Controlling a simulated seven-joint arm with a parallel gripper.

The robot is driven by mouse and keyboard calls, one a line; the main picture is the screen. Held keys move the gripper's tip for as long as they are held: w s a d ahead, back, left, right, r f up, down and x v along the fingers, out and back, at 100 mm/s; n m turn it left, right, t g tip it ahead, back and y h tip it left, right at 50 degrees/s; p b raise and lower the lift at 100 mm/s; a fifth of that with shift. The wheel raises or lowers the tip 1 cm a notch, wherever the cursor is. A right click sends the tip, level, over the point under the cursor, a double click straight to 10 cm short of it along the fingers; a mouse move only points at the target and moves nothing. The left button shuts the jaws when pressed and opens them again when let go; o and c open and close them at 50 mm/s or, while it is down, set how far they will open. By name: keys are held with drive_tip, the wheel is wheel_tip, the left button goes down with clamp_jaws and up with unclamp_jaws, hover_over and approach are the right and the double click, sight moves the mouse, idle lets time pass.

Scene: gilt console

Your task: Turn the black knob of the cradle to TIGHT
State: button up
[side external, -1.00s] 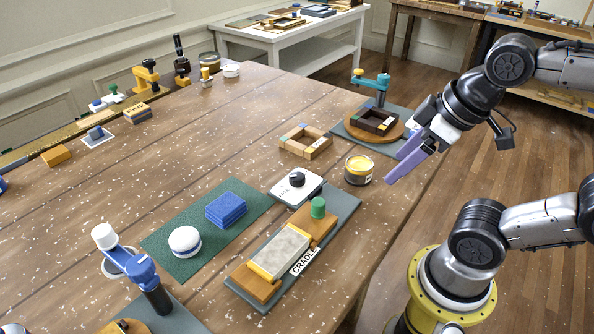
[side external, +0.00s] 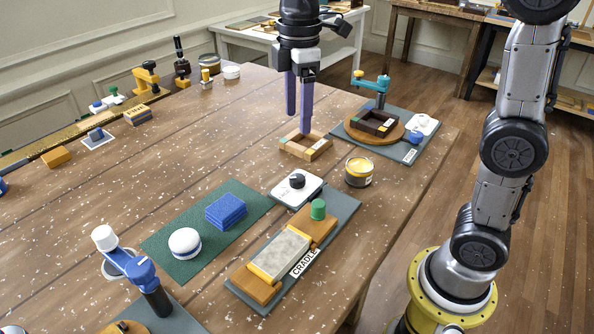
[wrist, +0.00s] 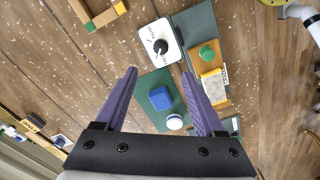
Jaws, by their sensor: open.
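The black knob (side external: 297,181) sits on a white plate (side external: 284,195) at the far end of the cradle's grey base (side external: 344,207). In the wrist view the knob (wrist: 161,46) is seen from above, with small lettering beside it that I cannot read surely. The cradle (side external: 262,290) holds a pale block (side external: 281,252) and has a green knob (side external: 318,208); a label reads CRADLE. My gripper (side external: 297,125) is open and empty, pointing down above the wooden frame, behind the black knob and apart from it. It also shows in the wrist view (wrist: 160,72).
A wooden frame (side external: 292,149) lies below my fingers. A green mat (side external: 168,225) carries a blue block (side external: 226,210) and a white round pot (side external: 185,241). A blue-armed stand (side external: 140,270) is at front left.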

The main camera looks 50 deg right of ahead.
sight(297, 178)
wheel_tip(297, 178, down, 14)
drive_tip(key=shift+a+f, duration=0.1)
drive_tip(key=shift+f, duration=0.1)
idle(0.4)
drive_tip(key=shift+c, duration=0.2)
clamp_jaws()
